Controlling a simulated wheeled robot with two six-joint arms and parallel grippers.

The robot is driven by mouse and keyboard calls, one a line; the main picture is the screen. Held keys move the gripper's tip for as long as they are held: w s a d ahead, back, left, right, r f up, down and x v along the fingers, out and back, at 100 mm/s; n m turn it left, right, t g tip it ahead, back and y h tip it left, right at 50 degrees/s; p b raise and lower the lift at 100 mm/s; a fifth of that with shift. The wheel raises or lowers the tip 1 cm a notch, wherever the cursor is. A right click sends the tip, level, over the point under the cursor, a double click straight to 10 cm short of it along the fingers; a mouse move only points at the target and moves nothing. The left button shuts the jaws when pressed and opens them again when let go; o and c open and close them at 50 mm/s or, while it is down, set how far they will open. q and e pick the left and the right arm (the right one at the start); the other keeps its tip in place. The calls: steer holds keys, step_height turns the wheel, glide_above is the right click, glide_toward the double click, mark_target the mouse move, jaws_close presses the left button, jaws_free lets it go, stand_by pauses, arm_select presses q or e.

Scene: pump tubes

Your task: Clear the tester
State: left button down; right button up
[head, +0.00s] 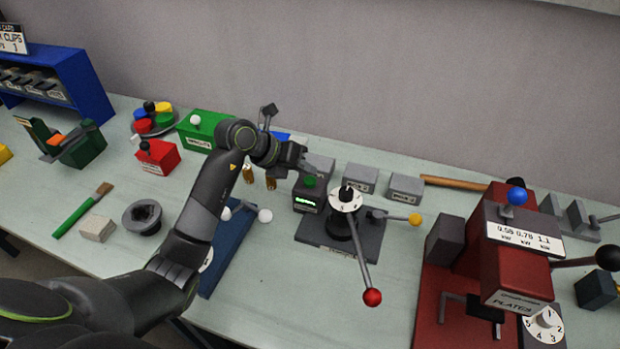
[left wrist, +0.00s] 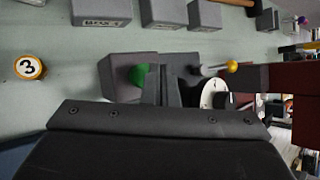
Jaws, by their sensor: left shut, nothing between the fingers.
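A small dark box (head: 307,198) with a lit green display and a green button (head: 309,182) on top stands mid-table, left of the dial stand; I take it to be the tester. My left gripper (head: 304,167) is shut and empty, just above and behind the green button. In the left wrist view the shut fingertips (left wrist: 167,78) stand right beside the green button (left wrist: 139,75), partly covering the box (left wrist: 120,78). Whether they touch it I cannot tell. My right gripper is not in view.
A dial stand (head: 340,232) with a red-knobbed lever (head: 372,296) and a yellow-knobbed lever (head: 414,219) is close on the right. Grey labelled blocks (head: 360,179) line the back. A red press (head: 520,262) stands further right. A blue base (head: 228,262) lies beside my arm.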

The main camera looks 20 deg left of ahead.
mark_target(305, 182)
arm_select(q)
step_height(305, 182, up, 5)
steer(key=p, duration=0.3)
steer(key=shift+f, duration=0.15)
stand_by(0.7)
